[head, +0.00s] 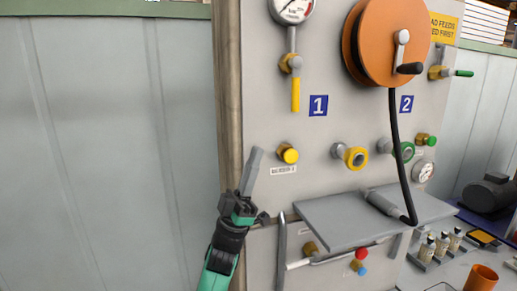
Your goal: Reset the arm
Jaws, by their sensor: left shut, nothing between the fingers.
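My left gripper (254,158) is in the lower middle of the head view, at the left edge of the grey panel (330,130). Its grey fingers point up and are shut, with nothing between them. The fingertips appear just left of a yellow knob (288,154) on the panel; I cannot tell the depth gap between them. The green and black wrist of my left arm comes in from the bottom. My right gripper is not in view.
A grey shelf (330,218) juts from the panel, holding a grey nozzle (383,203) on a black hose from an orange reel (377,40). Small bottles (442,243) and an orange cup (481,279) stand lower right. The left side, before the pale wall, looks clear.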

